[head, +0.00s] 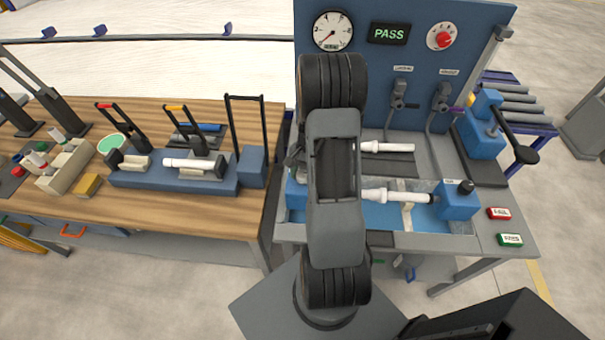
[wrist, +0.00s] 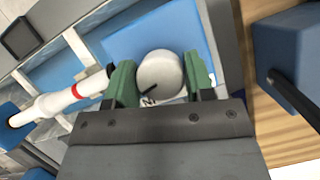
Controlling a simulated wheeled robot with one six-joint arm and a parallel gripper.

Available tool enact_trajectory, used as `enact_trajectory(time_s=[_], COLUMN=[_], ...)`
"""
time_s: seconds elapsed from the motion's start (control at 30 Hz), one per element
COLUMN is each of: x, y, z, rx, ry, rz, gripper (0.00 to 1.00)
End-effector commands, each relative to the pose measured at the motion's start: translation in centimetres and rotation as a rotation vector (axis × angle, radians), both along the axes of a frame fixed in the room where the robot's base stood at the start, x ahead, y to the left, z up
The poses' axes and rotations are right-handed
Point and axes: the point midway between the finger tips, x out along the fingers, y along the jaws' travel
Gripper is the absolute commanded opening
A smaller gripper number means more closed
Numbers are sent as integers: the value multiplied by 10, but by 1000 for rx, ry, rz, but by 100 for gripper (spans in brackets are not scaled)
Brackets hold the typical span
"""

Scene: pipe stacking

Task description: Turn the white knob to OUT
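The white knob (wrist: 160,73) is round with a short black pointer line toward its lower left. It sits on a blue surface in the wrist view. My gripper (wrist: 160,80) has green fingertips on both sides of the knob, seemingly touching it, so it looks shut on it. Part of a black-on-white label (wrist: 148,102) shows below the knob, too covered to read. In the head view my arm hides the knob and the fingertips.
A white pipe (head: 397,196) lies in the blue test fixture (head: 457,206); it has a red ring in the wrist view (wrist: 78,92). A wooden bench (head: 225,222) stands left.

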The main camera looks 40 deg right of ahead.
Motion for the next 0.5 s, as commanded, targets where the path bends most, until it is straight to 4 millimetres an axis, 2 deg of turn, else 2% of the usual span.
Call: enact_trajectory(time_s=[0.03,0.27,0.5], x=[0,0,0], y=[0,0,0], z=[0,0,0], rx=[0,0,0], ry=[0,0,-1], rz=[0,0,26], gripper=[44,22,22])
